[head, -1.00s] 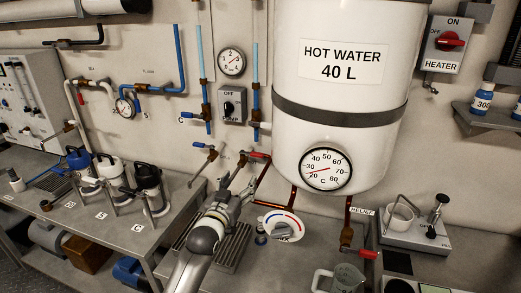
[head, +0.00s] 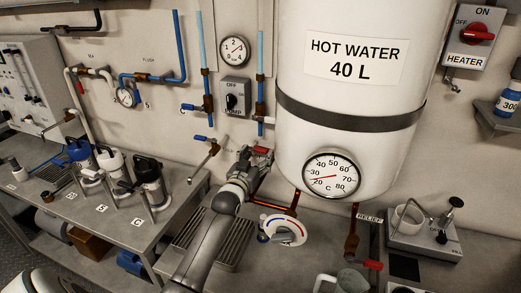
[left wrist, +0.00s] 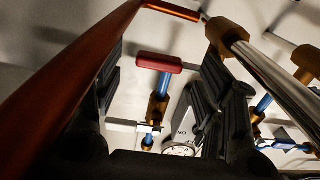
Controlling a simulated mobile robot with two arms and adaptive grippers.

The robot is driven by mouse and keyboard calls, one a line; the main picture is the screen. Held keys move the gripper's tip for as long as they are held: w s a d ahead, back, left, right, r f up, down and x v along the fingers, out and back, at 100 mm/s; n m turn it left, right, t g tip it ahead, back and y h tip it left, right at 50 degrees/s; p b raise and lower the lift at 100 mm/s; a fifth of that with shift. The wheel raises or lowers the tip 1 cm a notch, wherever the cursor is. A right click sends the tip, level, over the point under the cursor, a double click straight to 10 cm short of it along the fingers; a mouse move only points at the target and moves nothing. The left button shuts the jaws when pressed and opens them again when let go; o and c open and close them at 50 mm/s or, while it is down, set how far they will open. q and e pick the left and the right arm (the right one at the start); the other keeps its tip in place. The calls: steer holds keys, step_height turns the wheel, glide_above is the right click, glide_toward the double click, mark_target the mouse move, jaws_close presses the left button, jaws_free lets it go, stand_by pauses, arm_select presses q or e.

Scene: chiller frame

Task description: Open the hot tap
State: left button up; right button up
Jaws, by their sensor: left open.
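The hot tap has a red lever handle (head: 262,150) on the wall just left of the white hot water tank (head: 345,110). My left gripper (head: 248,160) is right at this handle and partly hides the tap body. In the left wrist view the red handle (left wrist: 158,62) lies across the gap between the two dark fingers of my left gripper (left wrist: 164,76). The fingers are open and apart, with the handle towards their tips; I cannot tell whether either touches it. My right gripper is not in view.
A blue-handled tap (head: 203,138) is to the left. A copper pipe (head: 258,190) runs close to the gripper. A dial with a red and blue scale (head: 284,229) is below right. A drain grate (head: 235,243) lies under the arm. Another red handle (head: 373,265) is at the right.

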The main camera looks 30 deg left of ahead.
mark_target(259, 151)
arm_select(q)
steer(key=shift+x, duration=1.8)
jaws_close()
steer(key=shift+s+r+m+t+h, duration=0.2)
steer(key=shift+r+m+t+h, duration=0.1)
steer(key=shift+m+h, duration=0.4)
steer(key=shift+s+h, duration=0.15)
steer(key=shift+h, duration=0.45)
steer(key=shift+f, duration=0.1)
steer(key=shift+d, duration=0.1)
jaws_free()
steer(key=shift+f, duration=0.1)
